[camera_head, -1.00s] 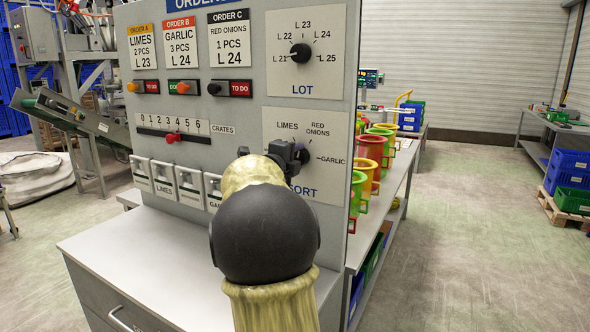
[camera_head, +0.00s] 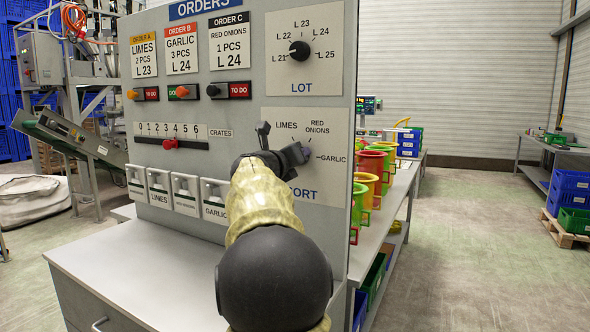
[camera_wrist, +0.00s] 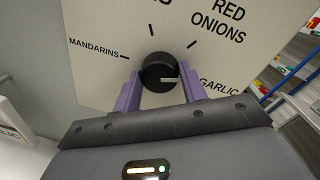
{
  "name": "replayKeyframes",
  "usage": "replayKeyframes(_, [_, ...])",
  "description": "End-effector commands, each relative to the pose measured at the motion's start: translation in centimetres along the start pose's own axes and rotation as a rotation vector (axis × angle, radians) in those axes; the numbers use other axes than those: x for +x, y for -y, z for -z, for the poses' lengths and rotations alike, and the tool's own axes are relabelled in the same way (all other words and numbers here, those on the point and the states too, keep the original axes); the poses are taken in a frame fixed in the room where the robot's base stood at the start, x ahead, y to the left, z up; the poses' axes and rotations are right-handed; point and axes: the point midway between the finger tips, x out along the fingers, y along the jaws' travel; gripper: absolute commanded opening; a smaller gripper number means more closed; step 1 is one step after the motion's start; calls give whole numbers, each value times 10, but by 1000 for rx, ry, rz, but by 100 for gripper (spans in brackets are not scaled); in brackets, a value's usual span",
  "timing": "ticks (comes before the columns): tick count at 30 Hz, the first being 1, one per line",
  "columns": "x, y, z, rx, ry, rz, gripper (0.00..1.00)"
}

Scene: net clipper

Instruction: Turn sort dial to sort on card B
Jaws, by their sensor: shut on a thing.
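The sort dial is a round black knob with a white pointer line (camera_wrist: 160,70) on a pale panel. In the wrist view the purple fingers of my gripper (camera_wrist: 160,90) close on it from both sides. The pointer line points right, toward the GARLIC side; a finger covers part of that edge. In the head view my gripper (camera_head: 304,153) is at the sort panel (camera_head: 333,185) and hides the dial. Card B (camera_head: 181,48), with a red header, reads garlic, 3 pcs, L 24.
Above is the lot dial (camera_head: 299,50), pointing at L 21. The counter (camera_head: 140,262) below is bare. Colored bins (camera_head: 370,163) stand behind the panel's right edge.

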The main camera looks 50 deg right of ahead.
Motion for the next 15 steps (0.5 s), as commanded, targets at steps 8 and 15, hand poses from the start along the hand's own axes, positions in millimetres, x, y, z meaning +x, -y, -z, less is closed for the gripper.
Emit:
replayKeyframes(8, [1, -3, 6, 217, 13, 2, 19])
replayKeyframes(15, [1, -3, 5, 322, 19, 4, 19])
